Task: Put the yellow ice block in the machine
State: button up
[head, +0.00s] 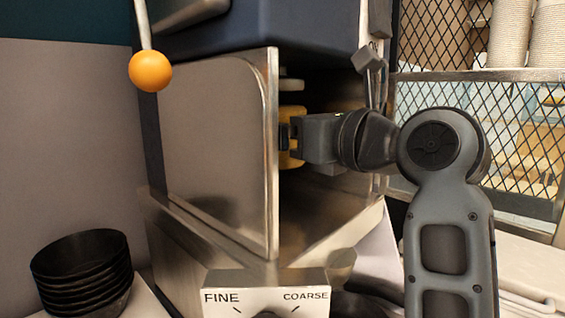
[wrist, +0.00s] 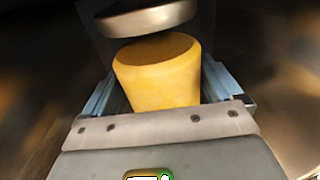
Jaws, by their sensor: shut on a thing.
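The yellow ice block (wrist: 160,80) is held between the fingers of my gripper (wrist: 158,95) in the wrist view. It is round, wider at the top, with a hollowed upper face. In the head view the yellow block (head: 293,118) shows partly behind the machine's metal side panel, with my gripper (head: 292,140) shut on it. The machine (head: 220,150) is a metal housing with a dark top. A round metal disc (wrist: 146,17) hangs just above the block in the wrist view. Whether the block touches anything below is hidden.
An orange ball on a lever (head: 150,71) hangs at the upper left. A FINE/COARSE dial plate (head: 265,284) is on the machine's front. Stacked black bowls (head: 82,268) stand at the lower left. A wire mesh screen (head: 480,130) stands at the right.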

aim_at(297, 163)
notch_tip(297, 163, down, 5)
jog(key=shift+r, duration=0.15)
jog(key=shift+w+a+f+p, duration=0.25)
jog(key=shift+f+p, duration=0.1)
jog(key=shift+f, duration=0.2)
jog(key=o, duration=1.3)
jog(key=shift+f, duration=0.1)
jog(key=shift+s, duration=0.1)
jog(key=b+v, duration=0.1)
jog(key=v, duration=1.1)
